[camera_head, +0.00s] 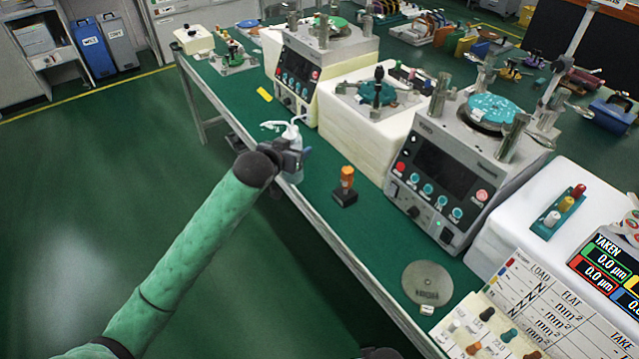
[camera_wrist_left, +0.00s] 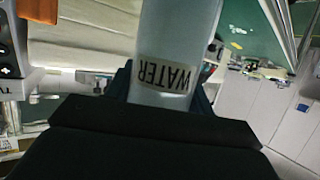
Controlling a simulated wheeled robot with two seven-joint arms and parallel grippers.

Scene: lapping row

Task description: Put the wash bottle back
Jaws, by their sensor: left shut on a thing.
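The wash bottle (camera_head: 293,150) is a translucent white bottle with a bent spout, near the left edge of the green bench. My left gripper (camera_head: 291,160) is shut on it, and the bottle looks upright. In the left wrist view the bottle (camera_wrist_left: 177,55) fills the upper middle, with a label reading WATER that appears upside down. The dark gripper body (camera_wrist_left: 155,140) covers the lower part of that view. I cannot tell whether the bottle's base touches the bench.
An orange-topped item on a black base (camera_head: 345,186) stands right of the bottle. Lapping machines (camera_head: 440,165) and white blocks (camera_head: 360,140) line the bench's right side. A grey disc (camera_head: 427,283) lies nearer. A yellow piece (camera_head: 264,94) lies behind the bottle. Bare green bench surrounds it.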

